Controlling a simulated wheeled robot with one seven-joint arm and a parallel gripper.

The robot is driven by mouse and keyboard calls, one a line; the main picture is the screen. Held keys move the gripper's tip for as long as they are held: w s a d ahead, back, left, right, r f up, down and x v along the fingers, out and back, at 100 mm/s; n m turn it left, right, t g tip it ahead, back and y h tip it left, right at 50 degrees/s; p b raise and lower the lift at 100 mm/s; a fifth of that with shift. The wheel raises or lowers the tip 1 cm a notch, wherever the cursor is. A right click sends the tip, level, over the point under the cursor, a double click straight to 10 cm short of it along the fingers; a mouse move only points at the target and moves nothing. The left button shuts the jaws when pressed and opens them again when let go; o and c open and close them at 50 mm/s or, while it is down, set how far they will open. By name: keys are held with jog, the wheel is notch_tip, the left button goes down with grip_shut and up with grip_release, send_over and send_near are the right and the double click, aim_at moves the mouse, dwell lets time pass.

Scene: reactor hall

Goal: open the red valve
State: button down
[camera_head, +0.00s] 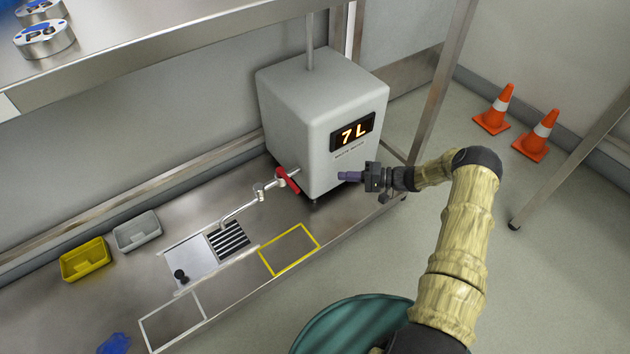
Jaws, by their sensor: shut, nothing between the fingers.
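The red valve (287,181) is a small red lever handle on a metal pipe, at the lower left front of a grey box tank (317,108). The tank shows "7 L" in lit digits on a black display (353,132). The pipe runs left and bends down to a spout (229,217) near a dark slotted drain (229,239). My gripper (342,175) is shut and empty. It points left in front of the tank's lower front and appears to the right of the valve handle, apart from it in the picture.
A yellow bin (85,260) and a grey bin (137,232) stand on the left of the steel bench. A yellow outlined square (290,249) on the bench is empty. An upper shelf (135,61) overhangs at the left. Orange cones (497,110) stand on the floor at right.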

jog(key=b, duration=0.5)
send_near(289, 181)
jog(key=w+a+f, duration=0.1)
jog(key=w, duration=0.3)
jog(key=s+a, duration=0.1)
jog(key=a+b, duration=0.1)
jog(key=s+a+b, duration=0.1)
jog(key=shift+s+a+f, duration=0.2)
jog(key=shift+s+f, duration=0.1)
